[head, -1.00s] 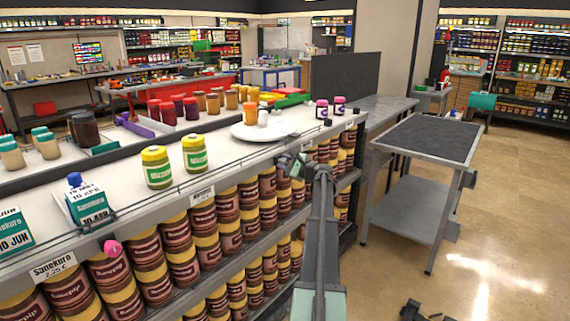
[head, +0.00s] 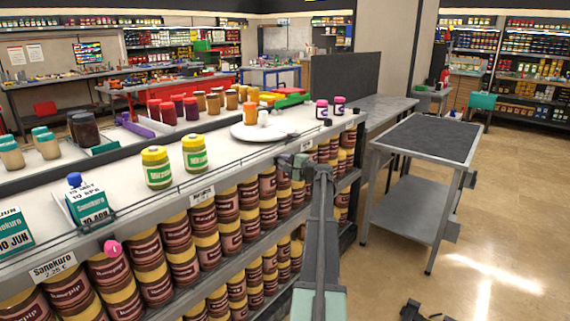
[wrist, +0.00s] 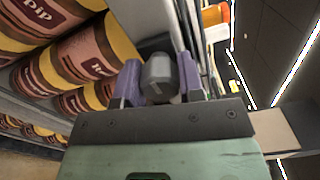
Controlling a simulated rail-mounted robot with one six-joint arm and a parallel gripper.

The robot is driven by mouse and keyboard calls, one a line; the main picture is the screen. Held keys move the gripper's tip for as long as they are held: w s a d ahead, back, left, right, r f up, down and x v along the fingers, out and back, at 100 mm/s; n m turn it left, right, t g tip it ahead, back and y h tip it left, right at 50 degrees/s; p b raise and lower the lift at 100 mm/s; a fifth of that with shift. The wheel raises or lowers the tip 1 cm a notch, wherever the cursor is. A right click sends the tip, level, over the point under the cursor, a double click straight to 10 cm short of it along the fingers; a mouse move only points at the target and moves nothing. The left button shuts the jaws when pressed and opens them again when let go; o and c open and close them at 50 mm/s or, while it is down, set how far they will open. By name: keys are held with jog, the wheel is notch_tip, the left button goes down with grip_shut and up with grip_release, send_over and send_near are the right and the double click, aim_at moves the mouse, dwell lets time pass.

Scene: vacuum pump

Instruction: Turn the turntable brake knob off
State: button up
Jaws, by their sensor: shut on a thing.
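My gripper (head: 284,161) is at the shelf's front edge, just below and right of the turntable. In the wrist view my gripper (wrist: 158,80) has its two purple fingers closed on either side of a grey knob (wrist: 159,70). The knob has a small pale mark on its face. In the head view the knob is too small and covered to make out.
Jars (wrist: 95,50) with brown labels stand on the shelf just left of my gripper in the wrist view. A thin rail runs along the shelf's front edge. A grey table (head: 425,137) stands to the right, with open floor beyond.

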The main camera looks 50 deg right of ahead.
dwell(0.3)
jog(key=o, duration=0.9)
jog(key=s, duration=1.1)
jog(key=shift+a, duration=0.2)
